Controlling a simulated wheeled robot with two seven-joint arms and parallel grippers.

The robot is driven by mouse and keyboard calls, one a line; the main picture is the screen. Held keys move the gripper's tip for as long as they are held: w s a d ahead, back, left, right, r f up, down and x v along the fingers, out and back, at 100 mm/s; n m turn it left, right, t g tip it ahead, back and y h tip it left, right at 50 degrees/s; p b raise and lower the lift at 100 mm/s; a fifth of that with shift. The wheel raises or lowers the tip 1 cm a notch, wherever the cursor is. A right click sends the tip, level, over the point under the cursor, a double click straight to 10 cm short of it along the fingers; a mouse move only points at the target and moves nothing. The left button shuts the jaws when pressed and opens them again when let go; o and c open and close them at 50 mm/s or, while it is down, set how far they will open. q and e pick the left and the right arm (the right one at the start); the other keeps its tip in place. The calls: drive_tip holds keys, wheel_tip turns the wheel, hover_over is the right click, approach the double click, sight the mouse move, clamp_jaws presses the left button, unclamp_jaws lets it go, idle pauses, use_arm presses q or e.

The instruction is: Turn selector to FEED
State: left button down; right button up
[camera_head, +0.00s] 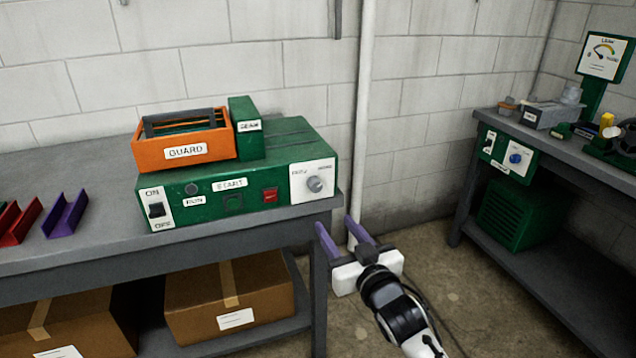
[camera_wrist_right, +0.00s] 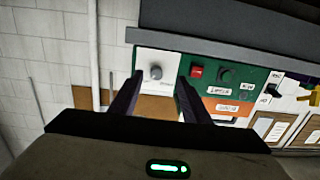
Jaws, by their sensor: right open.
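The selector is a round grey knob (camera_head: 314,184) on a white plate (camera_head: 301,192) at the right end of the green machine's front. Small labels sit above the knob, too blurred to read surely, and I cannot tell where it points. My right gripper (camera_head: 337,224), with purple fingers, is open and empty, below and in front of the knob, apart from it. In the right wrist view the knob (camera_wrist_right: 156,73) shows between the two fingertips (camera_wrist_right: 160,79), beyond them. My left gripper is not in view.
The green machine (camera_head: 235,205) has an ON/OFF switch (camera_head: 156,210), a red button (camera_head: 270,195) and an orange GUARD box (camera_head: 183,153) on top. It stands on a grey bench (camera_head: 100,250) with cardboard boxes (camera_head: 230,295) below. A second bench (camera_head: 560,150) stands right. The floor between is clear.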

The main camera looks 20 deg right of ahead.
sight(317, 187)
drive_tip(key=shift+t, duration=0.3)
drive_tip(key=w+r, duration=0.1)
drive_tip(key=w, duration=0.6)
drive_tip(key=w+r, duration=0.1)
drive_tip(key=w, duration=0.3)
drive_tip(key=shift+w+a+r, duration=0.15)
drive_tip(key=shift+w+r, duration=0.15)
drive_tip(key=shift+r, duration=0.05)
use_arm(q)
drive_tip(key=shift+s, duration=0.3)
use_arm(e)
drive_tip(key=c, duration=1)
drive_tip(key=shift+c, duration=0.2)
